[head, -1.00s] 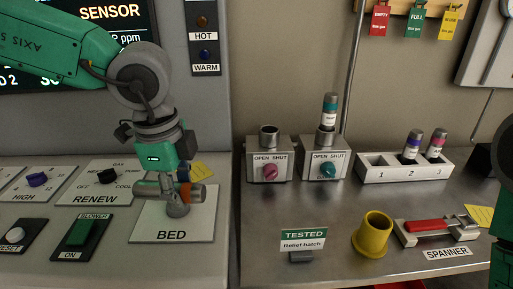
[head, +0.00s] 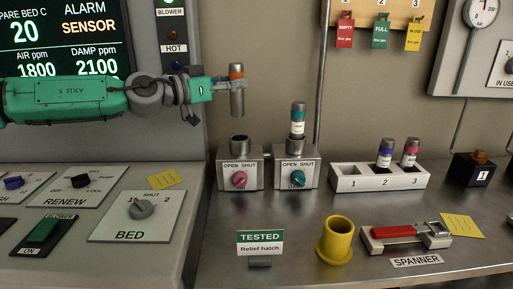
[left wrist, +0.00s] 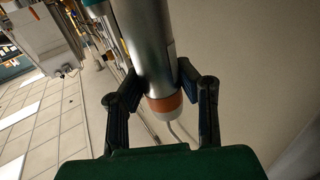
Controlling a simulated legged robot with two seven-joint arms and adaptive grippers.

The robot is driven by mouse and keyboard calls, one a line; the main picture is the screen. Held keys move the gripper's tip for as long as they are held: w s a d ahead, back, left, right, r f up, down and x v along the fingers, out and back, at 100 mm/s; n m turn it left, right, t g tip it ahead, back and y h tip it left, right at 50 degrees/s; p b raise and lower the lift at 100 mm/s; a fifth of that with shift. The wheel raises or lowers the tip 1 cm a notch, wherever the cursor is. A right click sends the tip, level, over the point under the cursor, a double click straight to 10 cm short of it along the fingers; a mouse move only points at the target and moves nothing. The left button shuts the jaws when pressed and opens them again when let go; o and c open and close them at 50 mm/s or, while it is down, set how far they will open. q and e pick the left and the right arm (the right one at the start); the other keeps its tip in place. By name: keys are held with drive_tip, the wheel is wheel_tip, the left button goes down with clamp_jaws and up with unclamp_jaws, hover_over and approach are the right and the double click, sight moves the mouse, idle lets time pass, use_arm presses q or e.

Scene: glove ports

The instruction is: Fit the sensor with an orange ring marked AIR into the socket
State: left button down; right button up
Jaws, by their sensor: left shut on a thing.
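The sensor with the orange ring (head: 237,98) is a grey metal cylinder, upright, with the orange band near its top. My left gripper (head: 234,82) is shut on it near the ring. The empty socket (head: 239,146) stands on a grey block with a pink OPEN/SHUT knob (head: 239,179). The sensor's lower end is just above the socket, apart from it. My right gripper is out of view.
To the right, a teal-ringed sensor (head: 298,119) stands in a second socket with a teal knob (head: 296,177). A white rack (head: 372,184) holds purple- and pink-ringed sensors in slots 2 and 3; slot 1 is empty. A yellow cup (head: 335,240) and red-handled spanner (head: 394,231) lie in front.

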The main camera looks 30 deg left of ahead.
sight(237, 116)
use_arm(q)
drive_tip(key=f, duration=0.2)
drive_tip(key=f+b, duration=0.1)
drive_tip(key=f, duration=0.1)
drive_tip(key=f+b, duration=0.1)
drive_tip(key=f, duration=0.1)
drive_tip(key=shift+d, duration=0.25)
wheel_tip(237, 116, down, 3)
drive_tip(key=shift+f+b, duration=0.15)
drive_tip(key=shift+b, duration=0.8)
drive_tip(key=shift+f, duration=0.1)
drive_tip(key=shift+a, duration=0.1)
drive_tip(key=c, duration=1.2)
unclamp_jaws()
drive_tip(key=shift+s+a+p, duration=0.25)
drive_tip(key=shift+s+p, duration=0.05)
drive_tip(key=shift+s, duration=0.1)
drive_tip(key=p+v, duration=0.6)
drive_tip(key=v, duration=0.5)
